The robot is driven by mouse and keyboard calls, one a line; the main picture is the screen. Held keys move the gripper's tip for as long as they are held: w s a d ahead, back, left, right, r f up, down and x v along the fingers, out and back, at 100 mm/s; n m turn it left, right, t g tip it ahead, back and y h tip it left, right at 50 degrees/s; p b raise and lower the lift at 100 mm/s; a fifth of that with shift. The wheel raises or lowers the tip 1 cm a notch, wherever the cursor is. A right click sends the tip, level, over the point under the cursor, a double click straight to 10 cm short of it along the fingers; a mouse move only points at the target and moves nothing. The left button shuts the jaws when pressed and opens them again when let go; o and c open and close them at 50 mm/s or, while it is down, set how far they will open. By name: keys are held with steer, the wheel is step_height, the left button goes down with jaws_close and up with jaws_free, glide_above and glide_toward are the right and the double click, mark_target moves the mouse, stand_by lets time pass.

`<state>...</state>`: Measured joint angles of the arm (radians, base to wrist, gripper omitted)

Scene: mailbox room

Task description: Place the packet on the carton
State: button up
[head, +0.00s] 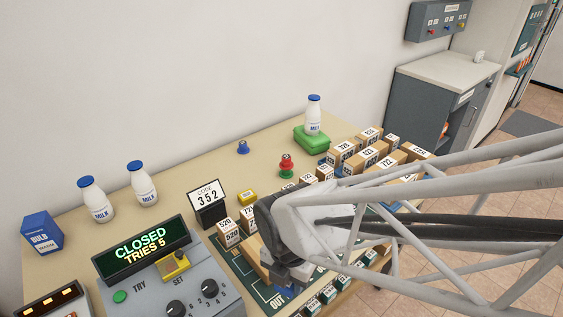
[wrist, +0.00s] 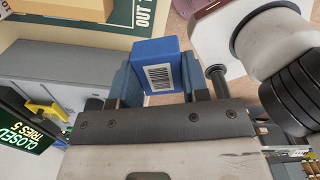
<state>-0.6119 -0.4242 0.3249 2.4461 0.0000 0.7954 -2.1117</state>
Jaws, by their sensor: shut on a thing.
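My gripper (wrist: 158,88) is shut on a blue box-shaped packet (wrist: 158,64) with a white barcode label, seen in the wrist view. What looks like the same carton shows at the top left of the wrist view (wrist: 62,5), apart from the packet. I cannot tell the packet's height above the mat.
A control box (head: 190,287) reading "CLOSED TRIES 5" stands left of my gripper. A code stand (head: 208,203) shows 352. Several numbered boxes (head: 345,152) crowd the right. Milk bottles (head: 95,199) and a blue bulb box (head: 41,232) stand at left. Bare tabletop (head: 190,170) lies behind.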

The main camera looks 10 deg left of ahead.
steer(key=shift+s+d+f, duration=0.25)
steer(key=shift+s+d, duration=0.1)
steer(key=shift+s, duration=0.25)
steer(key=shift+s+d+f, duration=0.2)
steer(key=shift+s+d, duration=0.1)
steer(key=shift+s, duration=0.3)
steer(key=shift+w, duration=0.1)
steer(key=shift+w+a+f, duration=0.25)
steer(key=shift+w+a, duration=1.25)
steer(key=shift+w, duration=0.7)
steer(key=shift+w+a+f, duration=0.2)
steer(key=shift+w+a, duration=1.25)
steer(key=shift+w, duration=0.75)
steer(key=shift+w+a+f, duration=0.25)
steer(key=shift+w+a, duration=1.25)
steer(key=shift+w, duration=0.7)
steer(key=shift+f, duration=1.8)
steer(key=shift+f, duration=0.15)
steer(key=o, duration=0.9)
steer(key=shift+o, duration=0.2)
